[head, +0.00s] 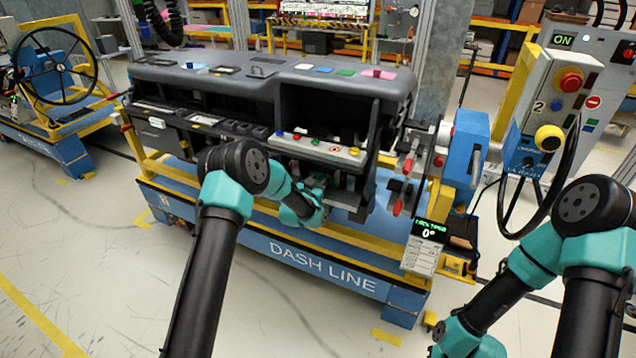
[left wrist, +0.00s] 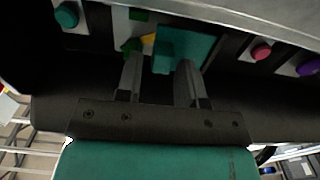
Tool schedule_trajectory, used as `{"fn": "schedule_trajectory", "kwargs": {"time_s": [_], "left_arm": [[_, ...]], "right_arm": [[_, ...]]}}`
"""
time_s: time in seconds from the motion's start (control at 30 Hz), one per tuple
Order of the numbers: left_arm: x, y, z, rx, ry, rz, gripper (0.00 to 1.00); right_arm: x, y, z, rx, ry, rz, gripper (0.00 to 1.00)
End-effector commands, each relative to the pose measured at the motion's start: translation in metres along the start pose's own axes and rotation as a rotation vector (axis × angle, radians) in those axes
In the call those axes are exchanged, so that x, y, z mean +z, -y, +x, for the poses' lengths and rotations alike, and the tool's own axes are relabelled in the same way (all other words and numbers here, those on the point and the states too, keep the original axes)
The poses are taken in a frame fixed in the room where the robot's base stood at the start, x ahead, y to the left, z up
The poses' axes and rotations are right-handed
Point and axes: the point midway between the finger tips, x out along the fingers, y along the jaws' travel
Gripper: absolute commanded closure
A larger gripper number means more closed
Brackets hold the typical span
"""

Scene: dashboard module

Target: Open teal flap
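The teal flap (left wrist: 202,48) shows in the left wrist view as a teal panel in the dark underside of the dashboard, with a teal block (left wrist: 166,58) standing out at its left side. My left gripper (left wrist: 158,68) reaches up to it with its two fingers spread. The teal block lies between and just beyond the fingertips; I cannot tell whether they touch it. In the head view my left wrist hides most of this spot below the dashboard (head: 170,74). My right gripper is out of frame; only its arm shows at the lower right.
A grey strip with coloured buttons (head: 312,148) sits above my left wrist. Red-handled levers (head: 398,207) and a blue unit (head: 465,150) stand to the right. A control panel (head: 560,100) and black wheel stand near my right arm. Pink (left wrist: 262,52) and purple (left wrist: 307,68) knobs neighbour the flap.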

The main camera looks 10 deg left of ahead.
Motion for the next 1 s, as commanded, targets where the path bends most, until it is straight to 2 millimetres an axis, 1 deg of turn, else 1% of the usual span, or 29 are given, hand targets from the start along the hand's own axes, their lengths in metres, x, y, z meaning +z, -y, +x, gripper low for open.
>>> {"fn": "schedule_trajectory", "kwargs": {"time_s": [0.03, 0.3, 0.37, 0.73, 1.0], "left_arm": [[-0.0001, 0.0001, -0.0001, 0.0, 0.0, 0.0, 0.7], [-0.0001, 0.0001, -0.0002, 0.0, 0.0, 0.0, 0.96], [-0.0001, 0.0001, -0.0002, 0.0, 0.0, 0.0, 1.0], [0.0, 0.0019, -0.0017, 0.024, 0.0, 0.001, 1.0], [0.0008, 0.0061, -0.0067, 0.12, 0.002, 0.002, 1.0]], "right_arm": [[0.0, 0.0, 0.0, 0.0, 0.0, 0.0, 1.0], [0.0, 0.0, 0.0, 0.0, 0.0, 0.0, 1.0], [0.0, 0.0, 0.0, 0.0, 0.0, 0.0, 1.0], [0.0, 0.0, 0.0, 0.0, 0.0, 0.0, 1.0], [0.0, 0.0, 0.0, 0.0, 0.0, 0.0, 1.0]]}}
